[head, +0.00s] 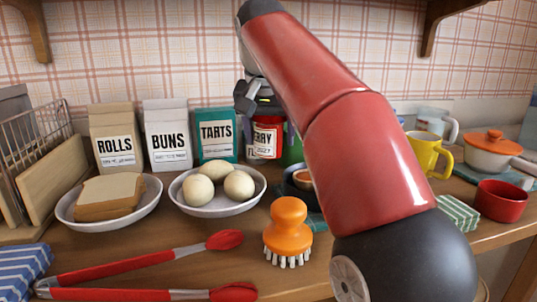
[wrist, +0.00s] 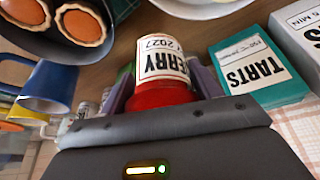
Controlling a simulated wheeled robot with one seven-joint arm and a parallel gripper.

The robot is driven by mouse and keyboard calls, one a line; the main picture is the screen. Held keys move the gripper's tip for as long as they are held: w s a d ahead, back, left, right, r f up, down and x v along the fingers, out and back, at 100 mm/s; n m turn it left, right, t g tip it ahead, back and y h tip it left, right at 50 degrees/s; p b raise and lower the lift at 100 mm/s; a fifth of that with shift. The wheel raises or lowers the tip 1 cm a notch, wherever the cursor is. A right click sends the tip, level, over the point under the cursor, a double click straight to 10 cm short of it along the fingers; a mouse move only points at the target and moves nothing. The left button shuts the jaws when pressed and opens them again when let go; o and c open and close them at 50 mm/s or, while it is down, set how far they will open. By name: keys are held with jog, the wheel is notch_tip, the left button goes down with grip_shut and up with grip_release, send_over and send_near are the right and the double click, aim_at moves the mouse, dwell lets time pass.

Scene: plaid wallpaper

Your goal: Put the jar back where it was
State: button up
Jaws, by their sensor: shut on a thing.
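The jar (head: 267,138) has a red body and a pale label with part of the word "CHERRY" readable. It is upright to the right of the teal TARTS box (head: 216,137), at the back of the counter. My gripper (head: 265,118) reaches it from above and is shut on it. In the wrist view the jar (wrist: 162,60) sits between the two purple-grey finger pads of my gripper (wrist: 163,82), with the TARTS box (wrist: 258,75) beside it. I cannot tell whether the jar's base touches the counter. My arm hides the area just right of it.
ROLLS (head: 117,138) and BUNS (head: 168,136) bags stand left of the TARTS box. A yellow mug (head: 424,155) and red pot (head: 500,203) stand right.

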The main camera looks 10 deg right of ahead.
aim_at(269, 155)
notch_tip(269, 155, down, 4)
jog(key=shift+f+b, duration=0.1)
jog(key=shift+b, duration=0.7)
jog(key=shift+w+a+f, duration=0.15)
jog(key=shift+w+f, duration=0.05)
jog(key=shift+f, duration=0.1)
jog(key=o, duration=0.8)
jog(key=shift+f, duration=0.2)
jog(key=shift+c, duration=0.2)
jog(key=o, duration=0.4)
jog(key=shift+o, duration=0.2)
